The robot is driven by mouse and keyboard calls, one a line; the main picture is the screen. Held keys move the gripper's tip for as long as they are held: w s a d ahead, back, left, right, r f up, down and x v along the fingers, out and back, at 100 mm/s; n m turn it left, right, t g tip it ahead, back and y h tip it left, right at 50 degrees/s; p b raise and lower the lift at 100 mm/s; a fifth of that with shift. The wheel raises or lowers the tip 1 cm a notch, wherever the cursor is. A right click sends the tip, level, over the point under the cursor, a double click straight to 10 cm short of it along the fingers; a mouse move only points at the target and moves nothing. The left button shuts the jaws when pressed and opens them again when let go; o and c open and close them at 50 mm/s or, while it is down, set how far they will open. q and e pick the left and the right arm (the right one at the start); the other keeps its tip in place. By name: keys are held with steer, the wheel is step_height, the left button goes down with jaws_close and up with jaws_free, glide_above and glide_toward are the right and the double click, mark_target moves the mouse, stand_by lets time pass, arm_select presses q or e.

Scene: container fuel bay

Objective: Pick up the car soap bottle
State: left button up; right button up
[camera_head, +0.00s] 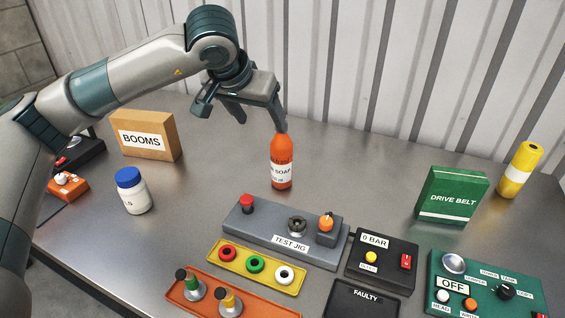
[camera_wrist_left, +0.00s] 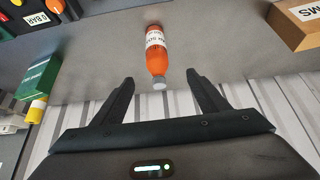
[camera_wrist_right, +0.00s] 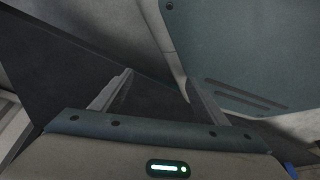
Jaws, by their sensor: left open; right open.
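The car soap bottle (camera_head: 281,168) is orange with a white label and stands upright on the metal table, near the middle. My left gripper (camera_head: 262,120) is open and empty above and behind it, with one finger overlapping the bottle's top in the head view. In the left wrist view the bottle (camera_wrist_left: 155,52) lies beyond the open fingertips (camera_wrist_left: 160,82), with its grey cap near the gap between them. The fingers are not around the bottle's body. My right gripper (camera_wrist_right: 158,82) is open and empty in its own wrist view, facing grey and teal surfaces; the head view does not show it.
A grey test jig (camera_head: 270,232) sits just in front of the bottle. A BOOMS box (camera_head: 145,136) and a white bottle with blue lid (camera_head: 133,192) stand left. A green drive belt box (camera_head: 452,195) and yellow canister (camera_head: 519,170) stand right. A corrugated wall (camera_head: 400,70) rises behind.

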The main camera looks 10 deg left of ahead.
arm_select(q)
steer(key=p, duration=0.3)
glide_above(275, 144)
steer(key=s, duration=0.3)
step_height(275, 144, down, 7)
steer(key=x, duration=0.1)
steer(key=p+x, duration=0.1)
steer(key=shift+w+a+f, duration=0.2)
steer(key=shift+w+f, duration=0.05)
steer(key=shift+f, duration=0.1)
steer(key=shift+w+f+p, duration=0.25)
steer(key=shift+f+p, duration=0.05)
steer(key=shift+f, duration=0.2)
arm_select(e)
steer(key=s+d+g+h, duration=0.1)
steer(key=s+d+g, duration=0.2)
steer(key=s, duration=0.9)
steer(key=shift+d+r, duration=0.25)
steer(key=shift+d, duration=0.6)
